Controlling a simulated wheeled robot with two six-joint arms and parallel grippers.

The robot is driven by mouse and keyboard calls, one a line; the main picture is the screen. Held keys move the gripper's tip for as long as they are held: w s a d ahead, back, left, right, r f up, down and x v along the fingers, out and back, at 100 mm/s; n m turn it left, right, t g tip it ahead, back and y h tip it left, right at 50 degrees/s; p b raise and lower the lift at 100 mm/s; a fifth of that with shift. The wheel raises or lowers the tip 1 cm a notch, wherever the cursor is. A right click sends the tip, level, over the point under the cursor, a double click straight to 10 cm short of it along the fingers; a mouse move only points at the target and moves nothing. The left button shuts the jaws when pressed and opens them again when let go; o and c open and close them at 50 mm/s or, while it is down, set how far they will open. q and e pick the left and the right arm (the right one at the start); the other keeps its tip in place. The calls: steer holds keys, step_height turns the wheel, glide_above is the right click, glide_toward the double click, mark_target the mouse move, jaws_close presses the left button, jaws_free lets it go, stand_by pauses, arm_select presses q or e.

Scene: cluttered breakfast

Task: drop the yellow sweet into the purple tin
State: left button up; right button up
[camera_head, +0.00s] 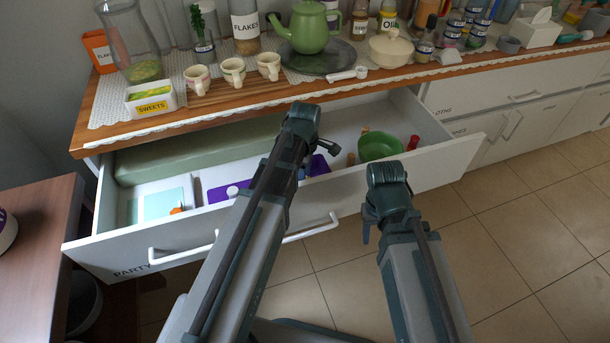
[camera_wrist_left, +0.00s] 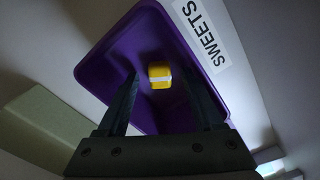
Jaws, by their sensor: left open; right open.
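The purple tin (camera_wrist_left: 105,70) fills the middle of the left wrist view, seen from above, with a white SWEETS label (camera_wrist_left: 201,32) along its right side. The yellow sweet (camera_wrist_left: 160,75) with a pale band shows against the tin's purple inside, between my left fingertips and apart from both. My left gripper (camera_wrist_left: 162,80) is open over the tin. In the head view, purple (camera_head: 321,165) shows beside my left arm in the open drawer; the arm hides the sweet there. My right gripper (camera_head: 384,205) hangs in front of the drawer, its fingertips mostly hidden.
The open drawer (camera_head: 425,165) also holds a green bowl (camera_head: 380,146), a red item (camera_head: 413,143) and a pale blue item (camera_head: 163,203). The counter above carries a white SWEETS box (camera_head: 150,100), several cups and a green teapot (camera_head: 309,27). Floor at right is clear.

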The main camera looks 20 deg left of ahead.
arm_select(q)
step_height(320, 180, up, 14)
steer(key=p, duration=1.3)
steer(key=shift+p, duration=0.4)
steer(key=s+d+r+m+p, duration=0.5)
steer(key=s+m, duration=0.2)
steer(key=m, duration=0.4)
steer(key=s+d+r+m+y+p, duration=0.1)
steer(key=s+d+r+m+p, duration=0.4)
steer(key=m, duration=0.6)
steer(key=shift+s+d+r+p, duration=0.25)
steer(key=shift+s+r+p, duration=0.15)
steer(key=shift+s, duration=0.75)
